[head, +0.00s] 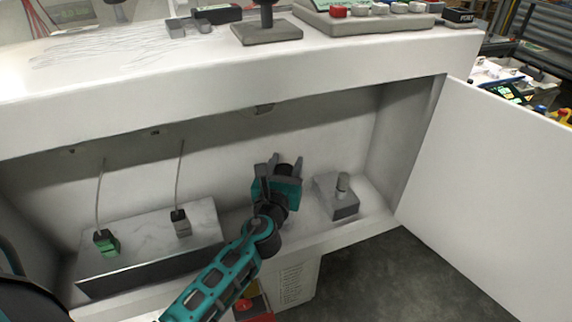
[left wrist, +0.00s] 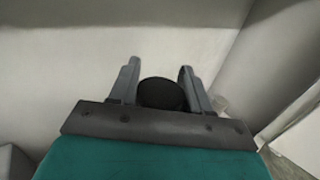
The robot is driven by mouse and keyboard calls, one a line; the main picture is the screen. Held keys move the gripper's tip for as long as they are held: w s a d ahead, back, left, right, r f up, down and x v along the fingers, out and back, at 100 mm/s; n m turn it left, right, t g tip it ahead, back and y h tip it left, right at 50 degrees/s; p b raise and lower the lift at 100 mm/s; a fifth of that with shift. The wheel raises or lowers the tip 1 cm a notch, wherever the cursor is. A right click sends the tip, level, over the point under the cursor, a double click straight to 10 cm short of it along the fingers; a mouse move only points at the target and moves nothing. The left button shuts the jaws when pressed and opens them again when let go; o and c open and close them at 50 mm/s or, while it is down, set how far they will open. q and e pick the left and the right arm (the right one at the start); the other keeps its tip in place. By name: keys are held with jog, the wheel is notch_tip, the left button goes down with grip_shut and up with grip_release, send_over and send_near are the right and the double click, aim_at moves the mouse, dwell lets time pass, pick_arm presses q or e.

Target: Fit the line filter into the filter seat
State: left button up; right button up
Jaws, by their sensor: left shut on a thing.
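My left gripper (head: 285,163) reaches into the open cabinet, in the middle of the head view. Its fingers are shut on a dark round-ended thing, likely the line filter (left wrist: 162,93), which shows between the fingers in the left wrist view. Its lower part is hidden by the gripper body. To the right of the gripper, a grey block with a short pale cylinder on top (head: 342,184) stands on the cabinet floor, apart from the gripper. I cannot tell whether this block is the filter seat. My right gripper is not in view.
The white cabinet door (head: 490,190) stands open at the right. A long grey box (head: 150,245) with a green plug (head: 106,242) and a dark plug (head: 181,222) on hanging cables is at the left. The cabinet top (head: 110,55) overhangs the opening.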

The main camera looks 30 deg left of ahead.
pick_arm(q)
notch_tip(320, 180, down, 2)
jog(key=shift+f+b, duration=0.25)
jog(key=shift+b, duration=0.95)
jog(key=shift+f+b, duration=0.35)
jog(key=shift+f, duration=0.05)
notch_tip(320, 180, down, 2)
jog(key=shift+f+b, duration=0.1)
jog(key=shift+b, duration=0.9)
jog(key=shift+f, duration=0.1)
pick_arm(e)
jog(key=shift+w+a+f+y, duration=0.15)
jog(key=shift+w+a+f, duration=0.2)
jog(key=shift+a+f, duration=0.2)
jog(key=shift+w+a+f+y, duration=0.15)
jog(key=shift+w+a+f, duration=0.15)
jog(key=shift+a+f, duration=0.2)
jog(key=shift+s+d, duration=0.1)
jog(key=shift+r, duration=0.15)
pick_arm(q)
jog(key=shift+f+b, duration=1.4)
jog(key=shift+f, duration=0.35)
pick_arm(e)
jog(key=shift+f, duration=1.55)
pick_arm(q)
jog(key=o, duration=1.1)
jog(key=shift+o, duration=0.2)
